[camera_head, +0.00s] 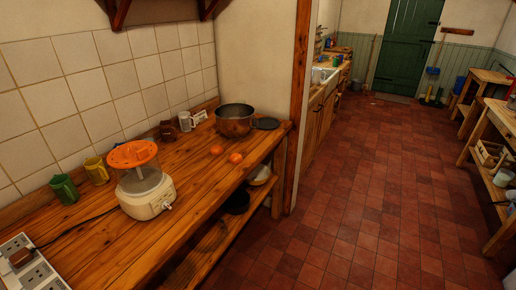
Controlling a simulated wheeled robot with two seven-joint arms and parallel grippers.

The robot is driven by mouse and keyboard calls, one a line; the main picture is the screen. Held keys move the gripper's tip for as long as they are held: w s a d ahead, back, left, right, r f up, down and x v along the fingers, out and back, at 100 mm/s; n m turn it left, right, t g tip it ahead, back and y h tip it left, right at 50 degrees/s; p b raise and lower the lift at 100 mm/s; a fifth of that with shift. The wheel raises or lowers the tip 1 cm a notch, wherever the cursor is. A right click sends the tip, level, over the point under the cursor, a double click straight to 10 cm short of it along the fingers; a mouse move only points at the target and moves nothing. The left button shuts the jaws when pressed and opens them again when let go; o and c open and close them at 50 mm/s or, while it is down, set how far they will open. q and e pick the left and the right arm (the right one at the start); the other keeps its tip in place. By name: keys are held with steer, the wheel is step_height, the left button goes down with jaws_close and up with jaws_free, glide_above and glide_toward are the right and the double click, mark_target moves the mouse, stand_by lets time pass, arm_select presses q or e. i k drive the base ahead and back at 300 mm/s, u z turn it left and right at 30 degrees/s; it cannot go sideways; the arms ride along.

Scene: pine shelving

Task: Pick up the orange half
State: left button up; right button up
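Two small round orange pieces lie on the wooden worktop. One orange piece (216,149) is farther back, and the other orange piece (236,157) is nearer the worktop's front edge. They are too small to tell surely whether each is a half or whole. They are a little apart, in front of the copper-coloured pot. Neither of my grippers shows in the head view.
The worktop (115,240) holds a juicer (148,198) with an orange top, a pot (235,124), a dark round lid (266,123), a white mug (187,121), green (64,189) and yellow (96,171) cups and a socket strip (35,265). Tiled floor (345,220) at right is clear.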

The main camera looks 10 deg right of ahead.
mark_target(217, 149)
steer(key=z, duration=1.7)
steer(key=i, duration=3.2)
steer(key=u, duration=3.2)
